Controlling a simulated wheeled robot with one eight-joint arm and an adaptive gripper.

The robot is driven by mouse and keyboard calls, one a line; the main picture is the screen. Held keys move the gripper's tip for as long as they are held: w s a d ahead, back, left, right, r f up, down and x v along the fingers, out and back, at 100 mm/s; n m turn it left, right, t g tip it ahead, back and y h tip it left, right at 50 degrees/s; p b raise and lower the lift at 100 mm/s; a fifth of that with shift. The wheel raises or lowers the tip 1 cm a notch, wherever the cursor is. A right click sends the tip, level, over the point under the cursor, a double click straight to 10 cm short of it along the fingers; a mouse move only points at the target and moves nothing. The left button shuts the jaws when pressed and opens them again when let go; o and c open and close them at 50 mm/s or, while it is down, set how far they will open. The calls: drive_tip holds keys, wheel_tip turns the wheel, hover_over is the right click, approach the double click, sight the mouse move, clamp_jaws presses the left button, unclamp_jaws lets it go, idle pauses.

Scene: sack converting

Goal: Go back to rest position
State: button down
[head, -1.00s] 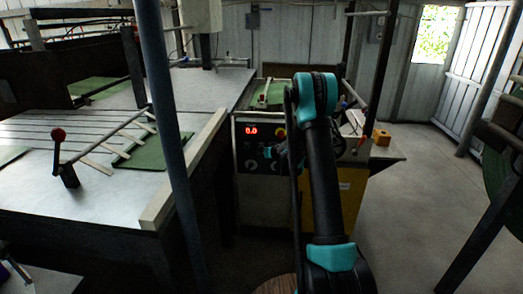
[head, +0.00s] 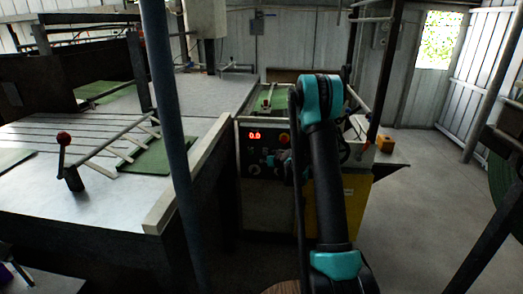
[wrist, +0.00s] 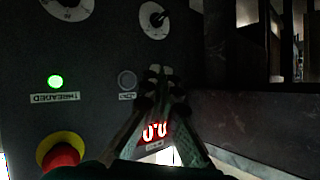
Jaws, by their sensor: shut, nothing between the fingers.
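My gripper (wrist: 158,74) shows in the wrist view with its dark fingers together and nothing between them. It is in front of a dark control panel (wrist: 90,110), seen upside down; I cannot tell whether it touches it. The panel has a lit green lamp (wrist: 55,82), a red stop button (wrist: 62,155) and white dials (wrist: 153,20). A red "0.0" display (wrist: 155,131) shows between the finger linkages. In the head view my arm reaches toward the same panel (head: 250,165), and the gripper is small and partly hidden beside the arm.
Open floor (head: 420,210) lies to the right, with dark framework (head: 490,220) at the edge.

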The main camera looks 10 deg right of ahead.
drive_tip(key=s+r+g+h, duration=0.15)
drive_tip(key=s+r, duration=0.25)
drive_tip(key=s, duration=0.8)
drive_tip(key=s+r+g, duration=0.2)
drive_tip(key=s+r, duration=0.2)
drive_tip(key=s, duration=0.7)
drive_tip(key=s+d+f+m+g+h, duration=0.1)
drive_tip(key=s+d+h, duration=0.1)
drive_tip(key=s, duration=1.2)
drive_tip(key=s+d+f+m+g+h, duration=0.1)
drive_tip(key=s+d+f+g, duration=0.1)
drive_tip(key=s, duration=1.2)
drive_tip(key=shift+s+d+f+h, duration=0.15)
drive_tip(key=shift+d+f+h, duration=0.2)
drive_tip(key=shift+d, duration=0.4)
